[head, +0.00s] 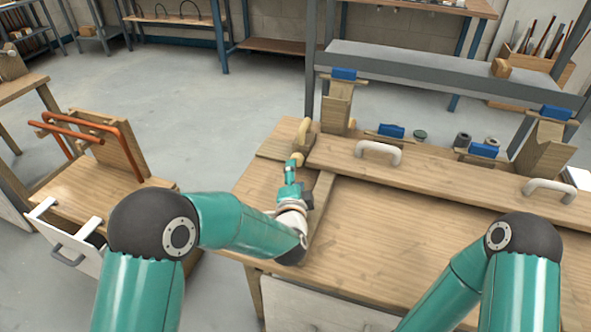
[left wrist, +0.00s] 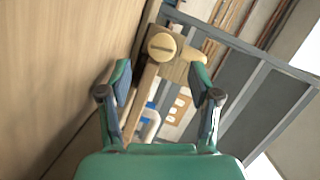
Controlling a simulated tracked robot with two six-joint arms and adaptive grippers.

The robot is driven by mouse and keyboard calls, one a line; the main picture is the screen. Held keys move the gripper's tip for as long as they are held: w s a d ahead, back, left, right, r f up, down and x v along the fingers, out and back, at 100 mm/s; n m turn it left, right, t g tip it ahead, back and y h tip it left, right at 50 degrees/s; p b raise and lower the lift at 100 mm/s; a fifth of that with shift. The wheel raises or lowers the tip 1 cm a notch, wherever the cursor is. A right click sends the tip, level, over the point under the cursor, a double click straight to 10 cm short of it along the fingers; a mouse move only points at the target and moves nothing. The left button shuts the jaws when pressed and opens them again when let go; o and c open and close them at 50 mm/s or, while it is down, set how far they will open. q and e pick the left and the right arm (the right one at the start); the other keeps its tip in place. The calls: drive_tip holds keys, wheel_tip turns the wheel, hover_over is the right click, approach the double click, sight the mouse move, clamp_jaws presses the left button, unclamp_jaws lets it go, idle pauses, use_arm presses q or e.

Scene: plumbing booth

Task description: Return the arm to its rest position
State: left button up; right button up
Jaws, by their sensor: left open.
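My left arm reaches over the left part of the wooden bench (head: 400,235). Its left gripper (head: 292,168) is small and partly hidden in the head view, close to a wooden fixture with a rounded piece (head: 303,132). In the left wrist view the gripper (left wrist: 160,85) has its two fingers apart. A pale wooden block with a slotted round knob (left wrist: 162,47) shows beyond and between the fingertips. I cannot tell whether a finger touches it. No object is clearly held. My right arm comes in at the lower right, and its gripper is outside the picture.
A long board with pale handles (head: 378,152) lies across the bench. A wooden stand with orange pipes (head: 90,140) is at left. Floor beyond is clear.

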use_arm(q)
drive_tip(key=shift+s+r, duration=0.15)
drive_tip(key=shift+s, duration=0.95)
